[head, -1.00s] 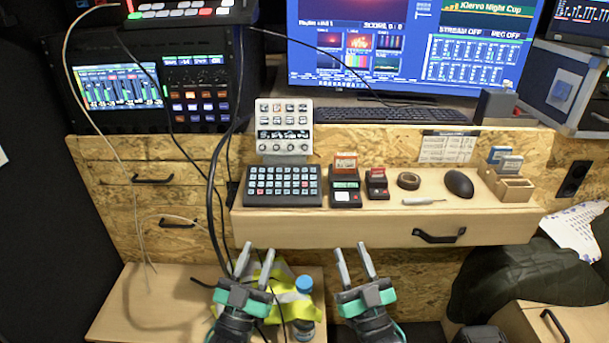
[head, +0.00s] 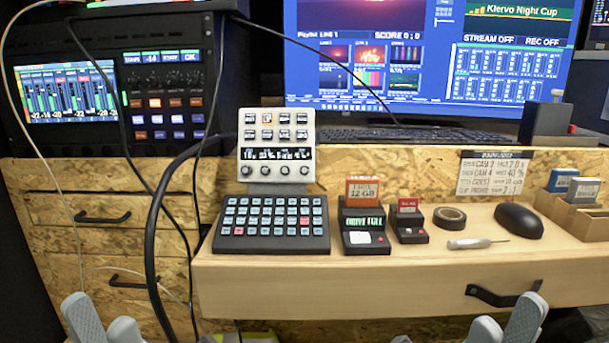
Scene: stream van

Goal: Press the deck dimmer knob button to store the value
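The white deck (head: 277,145) stands upright on the wooden desk in the head view. It has two rows of small keys, a dark display strip (head: 277,154) with values, and a row of several dark knobs (head: 275,171) along its lower edge. The display's small text is hard to read. My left gripper (head: 102,322) is at the bottom left, below the desk front, with its fingers apart and nothing between them. My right gripper (head: 506,326) is at the bottom right, its fingers apart and empty. Both are well away from the deck. Their lower parts are cut off.
A black keypad (head: 272,224) lies before the deck. To its right are two card readers (head: 364,229), (head: 410,223), tape (head: 449,217), a screwdriver (head: 477,243) and a mouse (head: 519,220). A thick black cable (head: 152,240) hangs left of the deck. A rack mixer (head: 110,95) stands behind left.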

